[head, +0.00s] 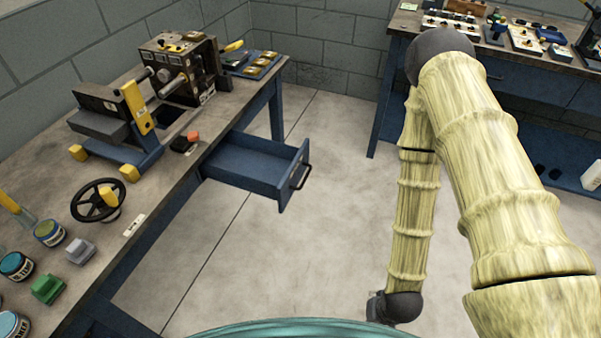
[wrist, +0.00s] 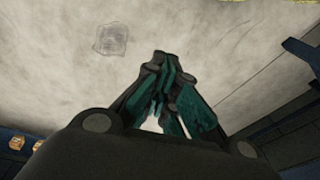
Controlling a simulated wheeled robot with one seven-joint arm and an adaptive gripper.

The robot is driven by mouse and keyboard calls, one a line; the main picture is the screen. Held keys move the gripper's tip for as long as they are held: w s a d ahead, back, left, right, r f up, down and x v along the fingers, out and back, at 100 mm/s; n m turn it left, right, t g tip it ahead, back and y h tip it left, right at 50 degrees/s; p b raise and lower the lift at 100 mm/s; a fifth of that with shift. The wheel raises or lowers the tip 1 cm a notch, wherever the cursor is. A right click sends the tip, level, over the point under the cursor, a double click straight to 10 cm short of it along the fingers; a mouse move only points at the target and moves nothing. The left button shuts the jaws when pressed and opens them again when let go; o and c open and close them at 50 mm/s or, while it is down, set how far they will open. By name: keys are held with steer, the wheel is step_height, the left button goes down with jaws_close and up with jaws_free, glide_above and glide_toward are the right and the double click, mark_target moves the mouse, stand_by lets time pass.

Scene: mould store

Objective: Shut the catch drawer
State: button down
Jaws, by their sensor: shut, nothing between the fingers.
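The catch drawer (head: 250,165) is a blue drawer pulled out from under the left workbench. Its front panel with a dark bar handle (head: 300,177) faces right, over the open floor. The drawer looks empty as far as I can see into it. My gripper (wrist: 160,62) is shut and empty in the wrist view, with its dark and teal fingers together above the pale floor. In the head view my arm reaches down on the right; the fingers are hidden there. The gripper is apart from the drawer.
The left workbench (head: 160,205) carries a machine with a yellow lever (head: 137,105), a black handwheel (head: 98,200), a small red-topped box (head: 186,141) and several jars. A second blue bench (head: 385,100) stands at the back right. The concrete floor (head: 330,130) between the benches is clear.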

steer(key=w+a+m+t+y+b, duration=0.2)
steer(key=w+a+m+t+b, duration=0.15)
steer(key=w, duration=0.75)
steer(key=w+a+m+t+y+b, duration=0.1)
steer(key=w+a+m+t+b, duration=0.2)
steer(key=w, duration=0.8)
steer(key=w+a+r+m+t+y+b, duration=0.25)
steer(key=w+r+m+t+b, duration=0.5)
steer(key=w+r, duration=0.6)
steer(key=n+t+p, duration=0.1)
steer(key=n+p, duration=0.1)
glide_toward(301, 154)
steer(key=w+d, duration=0.2)
steer(key=w, duration=0.1)
steer(key=shift+w+a+f, duration=0.1)
steer(key=shift+w+a, duration=0.25)
steer(key=shift+a, duration=0.5)
steer(key=shift+w+a, duration=0.35)
steer(key=shift+a, duration=0.5)
steer(key=shift+a, duration=0.1)
